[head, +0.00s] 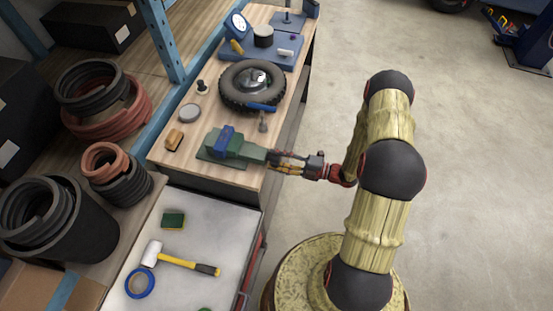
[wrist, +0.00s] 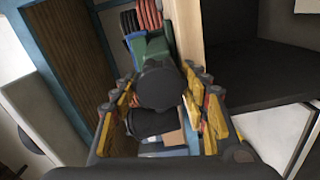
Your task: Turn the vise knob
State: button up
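The vise, a green body (head: 238,149) with blue jaws (head: 222,140), sits on the front right part of the wooden workbench. In the wrist view its green body (wrist: 152,50) shows behind a dark round knob (wrist: 158,85). My gripper (head: 272,160) reaches in from the right at the vise's right end. In the wrist view my gripper (wrist: 160,88) has its yellow and grey fingers apart, one on each side of the knob. The right finger looks close to the knob; contact cannot be told. In the head view the knob is not clearly seen between the fingers.
The workbench (head: 178,165) also holds a tire (head: 251,86), a small metal post (head: 263,122), a round grey tin (head: 190,112) and a wooden block (head: 175,139). A grey-topped cart (head: 195,222) with a mallet (head: 180,260) stands in front. Open floor (head: 470,150) lies right.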

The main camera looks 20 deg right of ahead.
jog(key=o, duration=0.4)
jog(key=v, duration=1.2)
dwell(0.6)
